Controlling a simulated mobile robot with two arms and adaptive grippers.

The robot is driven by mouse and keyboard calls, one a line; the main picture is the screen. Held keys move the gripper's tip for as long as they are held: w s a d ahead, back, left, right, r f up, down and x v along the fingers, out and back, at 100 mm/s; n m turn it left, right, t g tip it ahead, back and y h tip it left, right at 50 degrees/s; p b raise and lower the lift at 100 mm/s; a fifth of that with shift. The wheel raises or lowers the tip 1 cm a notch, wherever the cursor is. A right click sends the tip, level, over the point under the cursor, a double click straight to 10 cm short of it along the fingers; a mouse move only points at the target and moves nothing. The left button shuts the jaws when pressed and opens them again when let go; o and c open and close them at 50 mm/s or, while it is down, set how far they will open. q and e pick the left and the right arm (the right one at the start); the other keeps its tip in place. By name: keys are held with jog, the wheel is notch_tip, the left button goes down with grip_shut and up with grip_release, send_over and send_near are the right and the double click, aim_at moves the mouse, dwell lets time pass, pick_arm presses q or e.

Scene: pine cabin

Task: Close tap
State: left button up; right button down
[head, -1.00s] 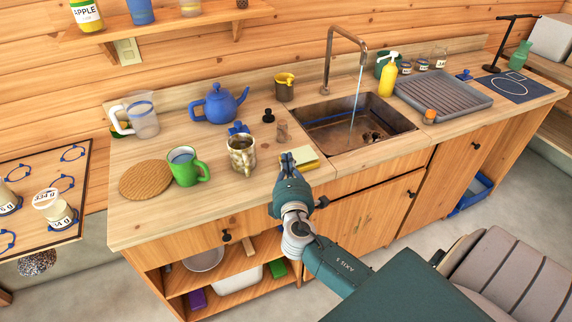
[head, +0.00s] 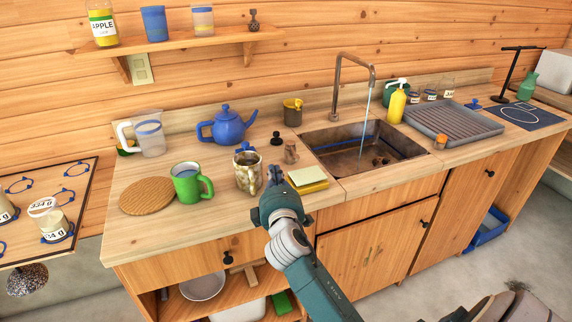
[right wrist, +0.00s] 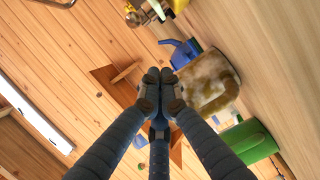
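The tap (head: 357,62) is a thin brown-grey spout that rises behind the sink and bends over it. A pale blue stream of water (head: 366,105) runs from its end into the dark, worn sink basin (head: 345,158). A tap handle cannot be made out clearly. My right gripper (head: 272,172) is above the counter's front edge, between the patterned mug and the yellow note pad, apart from the tap. My left gripper is not in view.
Near the right gripper are a patterned mug (head: 247,175), a note pad (head: 308,178) and a small brown cylinder (head: 291,151). A green mug (head: 187,184) and blue teapot (head: 226,127) stand left. A yellow soap bottle (head: 397,105) and grey drying tray (head: 455,124) are right of the sink.

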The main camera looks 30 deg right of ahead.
aim_at(293, 159)
jog(key=x, duration=0.4)
jog(key=shift+r, duration=0.1)
jog(key=d, duration=0.1)
jog(key=d+p, duration=0.1)
jog(key=d, duration=0.1)
jog(key=shift+s+d+f, duration=0.1)
jog(key=shift+f, duration=0.3)
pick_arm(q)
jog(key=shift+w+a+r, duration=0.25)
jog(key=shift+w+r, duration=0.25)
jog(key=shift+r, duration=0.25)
pick_arm(e)
jog(key=shift+s+d+f, duration=0.1)
jog(key=shift+d+f, duration=0.05)
jog(key=shift+d, duration=0.25)
